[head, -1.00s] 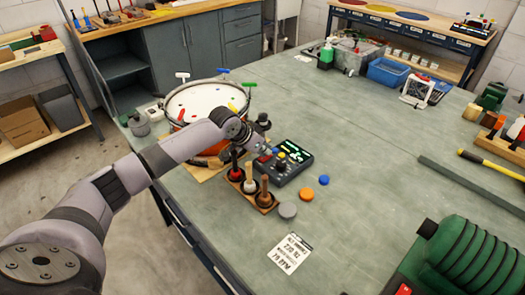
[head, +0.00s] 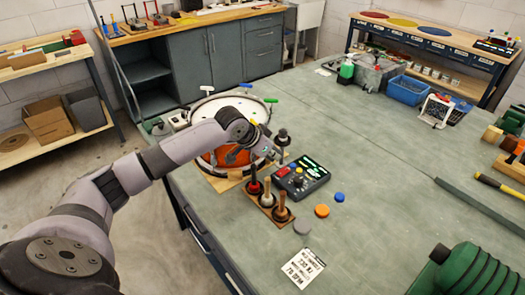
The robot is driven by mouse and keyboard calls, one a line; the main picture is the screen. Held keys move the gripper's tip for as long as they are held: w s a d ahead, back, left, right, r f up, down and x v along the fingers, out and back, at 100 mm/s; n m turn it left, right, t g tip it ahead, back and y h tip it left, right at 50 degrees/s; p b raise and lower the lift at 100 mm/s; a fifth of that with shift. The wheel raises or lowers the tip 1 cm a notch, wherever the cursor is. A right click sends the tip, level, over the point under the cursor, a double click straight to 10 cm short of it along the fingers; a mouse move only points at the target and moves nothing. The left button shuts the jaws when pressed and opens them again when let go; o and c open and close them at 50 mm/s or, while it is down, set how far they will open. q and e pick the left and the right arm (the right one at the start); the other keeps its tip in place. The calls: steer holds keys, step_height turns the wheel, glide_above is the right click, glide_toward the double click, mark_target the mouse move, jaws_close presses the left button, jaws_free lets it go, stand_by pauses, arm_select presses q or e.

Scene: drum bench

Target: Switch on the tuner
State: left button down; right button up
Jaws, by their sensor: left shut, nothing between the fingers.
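The tuner (head: 312,168) is a dark box on the green bench, right of the drum. My left gripper (head: 279,157) is shut and empty. It is just above and behind the tuner's left back corner, and it appears clear of the box. My right gripper is out of view.
A drum (head: 215,105) stands behind my left arm. A wooden rack (head: 268,204) with several upright handled tools is close in front of the tuner. Orange (head: 322,211), blue (head: 339,197) and grey discs lie nearby. The bench's middle is clear.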

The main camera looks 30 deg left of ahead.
arm_select(q)
steer(key=shift+s+f+b+v, duration=0.15)
steer(key=shift+v, duration=0.7)
steer(key=shift+s+f+b+v, duration=0.1)
steer(key=shift+s+v, duration=0.1)
steer(key=shift+v, duration=0.65)
steer(key=shift+s+f+b+v, duration=0.15)
steer(key=shift+v, duration=0.75)
steer(key=shift+a, duration=0.1)
